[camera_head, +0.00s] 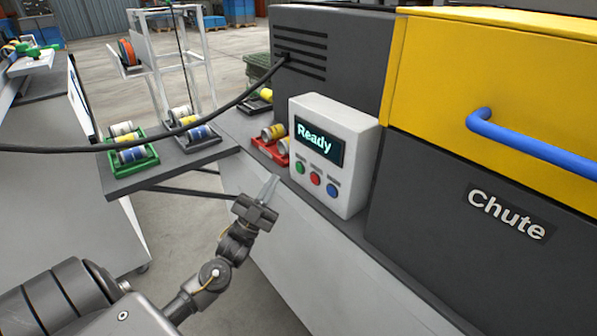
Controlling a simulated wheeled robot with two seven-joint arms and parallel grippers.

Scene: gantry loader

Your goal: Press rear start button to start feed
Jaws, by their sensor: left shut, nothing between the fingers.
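The white control box (349,122) stands on the dark ledge of the machine, with a dark display (318,143) that reads "Ready". Below the display is a row of three buttons: a green button (300,167) at the left, a red button (315,179) in the middle and a blue button (332,191) at the right. My left gripper (267,187) is shut and empty, to the left of the box and a little below the green button, with a gap between them. Its fingers point up and slightly right. My right gripper is not in view.
The yellow machine cover (440,70) with a blue handle (530,144) and a panel marked "Chute" (507,213) fills the right. A red tray (264,147) of cans sits behind the box. A green tray (128,160) stands on a side shelf. A black cable (150,146) crosses the left.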

